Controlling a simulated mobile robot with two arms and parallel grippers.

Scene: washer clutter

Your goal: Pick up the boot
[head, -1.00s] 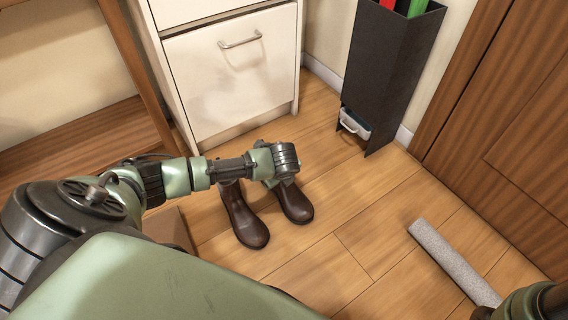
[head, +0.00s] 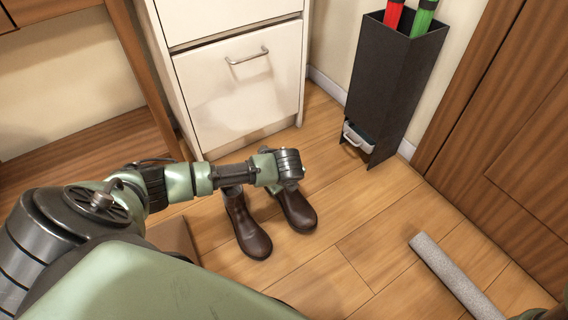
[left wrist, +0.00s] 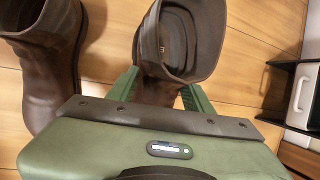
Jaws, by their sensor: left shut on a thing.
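A pair of dark brown boots stands upright on the wooden floor. The right boot (head: 298,212) is under my left wrist in the head view, which hides its top. In the left wrist view the open top of this boot (left wrist: 190,40) faces the camera. The green fingers of my left gripper (left wrist: 162,90) are on either side of its shaft, shut on it. The other boot (head: 247,228) stands to the left, close by and outside the gripper; it also shows in the left wrist view (left wrist: 52,70).
A white drawer cabinet (head: 235,95) stands behind the boots. A black umbrella stand (head: 385,95) holds red and green items at the back right. A grey bar (head: 455,275) lies on the floor at right. A brown box (head: 172,238) is left of the boots. Floor between is clear.

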